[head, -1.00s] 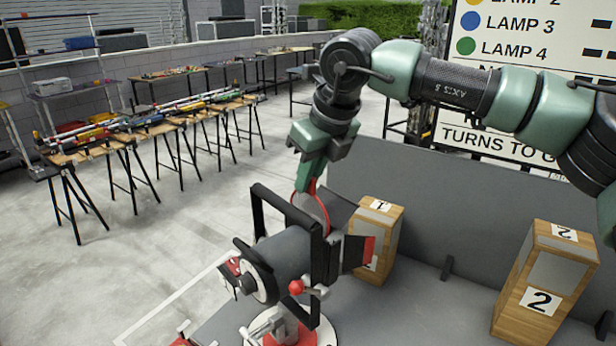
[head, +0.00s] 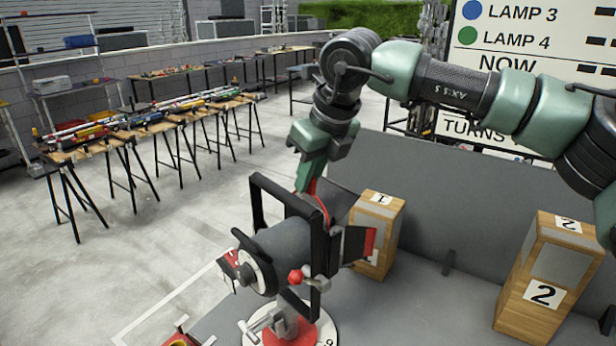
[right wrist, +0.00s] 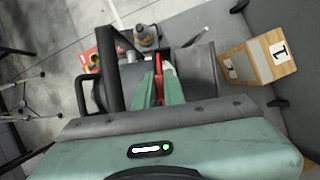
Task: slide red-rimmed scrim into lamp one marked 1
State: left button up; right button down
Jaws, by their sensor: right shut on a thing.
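My right gripper (head: 308,188) comes down from above and is shut on the red-rimmed scrim (head: 321,205). Only a red arc of its rim shows, at the upper front of the lamp (head: 282,245); the rest is hidden behind the black frame and lamp body. The lamp is a dark grey cylinder in a black yoke, on a red and white base. In the right wrist view the scrim (right wrist: 159,84) shows as a thin red edge between my green fingers (right wrist: 160,88), over the lamp. I cannot tell how deep it sits. My left gripper is not in view.
A wooden block marked 1 (head: 385,205) stands right behind the lamp, and a block marked 2 (head: 545,270) stands farther right. A grey panel (head: 450,200) rises behind them. Tables with tools (head: 150,125) stand at the far left. A sign (head: 540,60) is at the upper right.

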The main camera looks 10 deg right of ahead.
aim_at(310, 192)
jog(key=shift+f, duration=0.1)
jog(key=shift+f+b, duration=1.4)
jog(key=shift+f, duration=0.05)
jog(key=shift+f+b, duration=1)
jog(key=shift+f, duration=0.1)
jog(key=c, duration=1.4)
grip_release()
jog(key=shift+r, duration=0.1)
jog(key=o, duration=0.3)
jog(key=shift+a, duration=0.1)
jog(key=shift+r, duration=0.2)
